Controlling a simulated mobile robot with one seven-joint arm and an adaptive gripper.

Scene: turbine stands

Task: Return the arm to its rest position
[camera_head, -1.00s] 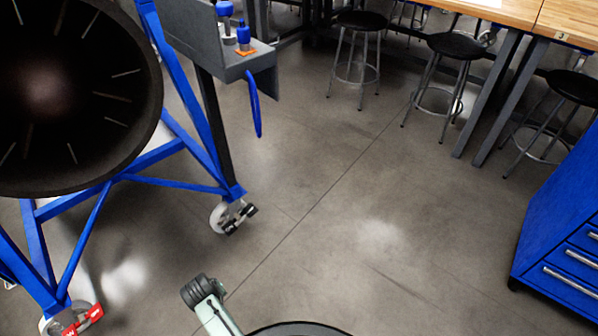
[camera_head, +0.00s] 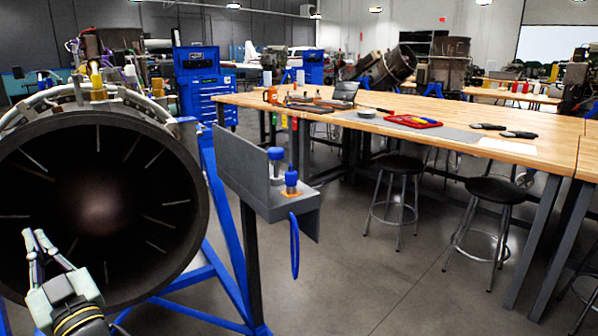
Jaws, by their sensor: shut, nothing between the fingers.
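My gripper (camera_head: 39,240) is in the lower left of the head view, pointing up. Its two pale fingers are shut with nothing held. It stands in front of the dark round opening of the turbine (camera_head: 150,225), overlapping its lower left part. I cannot tell the gap in depth between them. Only the gripper and the banded wrist behind it show; the rest of my arm is out of view.
The blue turbine stand (camera_head: 226,235) carries a grey shelf (camera_head: 305,207) with blue-capped items. A wooden workbench (camera_head: 470,140) with tools crosses the middle right. Black stools (camera_head: 398,165) stand before it. Open floor (camera_head: 380,275) lies at bottom centre.

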